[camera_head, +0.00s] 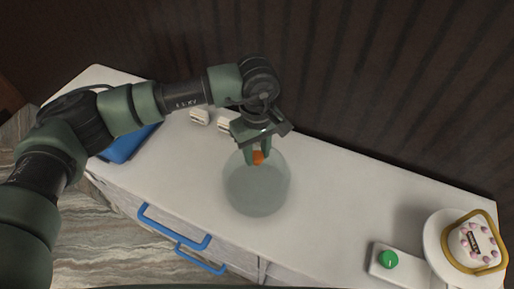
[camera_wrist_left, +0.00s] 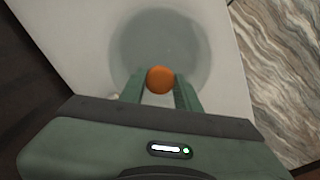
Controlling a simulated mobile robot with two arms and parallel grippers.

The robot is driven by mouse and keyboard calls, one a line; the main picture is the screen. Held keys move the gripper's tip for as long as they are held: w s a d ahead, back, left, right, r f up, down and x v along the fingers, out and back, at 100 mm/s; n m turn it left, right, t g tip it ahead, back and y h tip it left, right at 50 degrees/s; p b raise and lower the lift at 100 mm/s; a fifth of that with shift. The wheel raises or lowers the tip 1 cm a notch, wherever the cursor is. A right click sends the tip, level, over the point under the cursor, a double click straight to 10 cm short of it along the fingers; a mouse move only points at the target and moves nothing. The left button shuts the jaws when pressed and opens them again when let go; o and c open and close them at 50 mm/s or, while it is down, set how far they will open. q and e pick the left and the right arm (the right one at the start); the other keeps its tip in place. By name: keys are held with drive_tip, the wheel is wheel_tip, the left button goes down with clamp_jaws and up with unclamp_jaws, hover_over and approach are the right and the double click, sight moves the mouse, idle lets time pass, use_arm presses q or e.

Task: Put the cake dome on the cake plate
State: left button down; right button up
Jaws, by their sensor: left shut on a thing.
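The cake dome (camera_head: 257,190) is a clear, greyish dome with an orange knob, near the middle of the white counter. My left gripper (camera_head: 258,157) is shut on the orange knob from above. In the left wrist view the knob sits between the two fingers (camera_wrist_left: 161,92), with the dome (camera_wrist_left: 155,40) beyond it. I cannot tell whether the dome's rim touches the counter. The cake plate (camera_head: 435,243) is white, at the far right of the counter, and bears a white cake (camera_head: 473,246) with pink dots and a gold ring around it. My right gripper is not in view.
A white block with a green button (camera_head: 388,259) sits left of the cake plate. Small white items (camera_head: 200,117) stand behind the dome, and a blue object (camera_head: 128,146) lies at the left. Blue drawer handles (camera_head: 174,226) stick out in front. The counter (camera_head: 335,195) right of the dome is clear.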

use_arm(q)
drive_tip(key=shift+f+b, duration=0.15)
drive_tip(key=shift+b, duration=0.2)
drive_tip(key=c, duration=1)
unclamp_jaws()
